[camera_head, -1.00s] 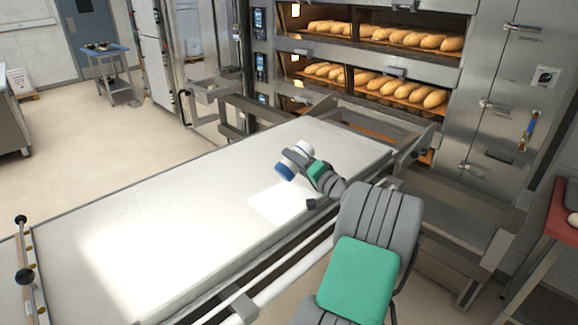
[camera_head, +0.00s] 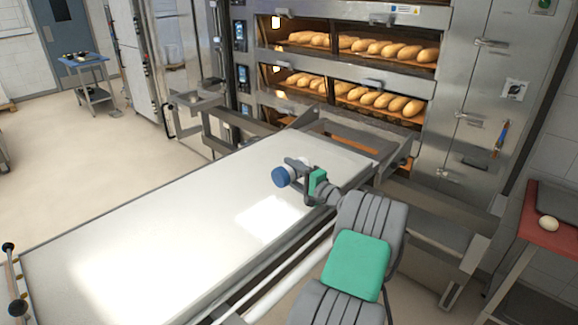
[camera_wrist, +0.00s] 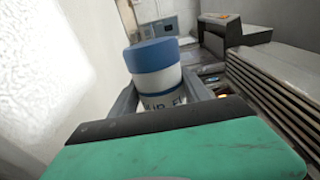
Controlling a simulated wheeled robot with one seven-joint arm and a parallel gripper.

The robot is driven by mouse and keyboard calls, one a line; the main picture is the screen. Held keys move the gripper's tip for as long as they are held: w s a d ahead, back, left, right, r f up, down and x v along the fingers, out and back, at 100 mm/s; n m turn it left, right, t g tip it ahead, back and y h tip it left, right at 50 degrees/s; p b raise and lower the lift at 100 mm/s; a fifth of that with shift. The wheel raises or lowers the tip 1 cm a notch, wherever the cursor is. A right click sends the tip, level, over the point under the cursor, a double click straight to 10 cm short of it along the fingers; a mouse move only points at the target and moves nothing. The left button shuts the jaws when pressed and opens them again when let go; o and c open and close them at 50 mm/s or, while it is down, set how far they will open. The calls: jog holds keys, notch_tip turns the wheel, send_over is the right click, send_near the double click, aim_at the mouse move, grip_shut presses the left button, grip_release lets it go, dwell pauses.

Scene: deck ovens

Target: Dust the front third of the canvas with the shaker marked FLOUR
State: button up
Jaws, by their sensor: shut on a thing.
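My gripper (camera_head: 300,172) is shut on a white shaker with a blue cap (camera_head: 281,177), held over the canvas (camera_head: 130,220). In the wrist view the shaker (camera_wrist: 158,82) sits between the two fingers, blue cap outward. Dark letters on its white body are partly hidden by the gripper; "UR FL" seems to show. In the head view the cap points left and toward the camera, so the shaker looks tilted. The canvas is a long, pale surface running from the ovens toward the lower left. I cannot make out flour on it; bright light patches lie on it.
Deck ovens (camera_head: 345,70) with several loaves stand behind the canvas's far end. A red-topped table (camera_head: 560,235) with a pale round item is at right. A small blue cart (camera_head: 85,68) stands far left. Open floor (camera_head: 60,140) lies left of the canvas.

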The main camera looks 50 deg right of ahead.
aim_at(282, 168)
jog(key=shift+r+m+p, duration=0.5)
jog(key=shift+m+p, duration=0.5)
jog(key=m, duration=0.3)
jog(key=shift+f+m, duration=0.1)
jog(key=shift+m, duration=0.3)
jog(key=a+r+m, duration=0.1)
jog(key=m, duration=0.2)
jog(key=a+r+m, duration=0.1)
jog(key=m, duration=0.2)
jog(key=a+r+m, duration=0.1)
jog(key=a+m, duration=0.1)
jog(key=m, duration=0.1)
jog(key=shift+w+r+m, duration=0.1)
jog(key=shift+w+m, duration=0.05)
jog(key=shift+m, duration=0.15)
jog(key=m, duration=0.1)
jog(key=a+m, duration=0.1)
jog(key=shift+r+m, duration=0.3)
jog(key=shift+r, duration=0.1)
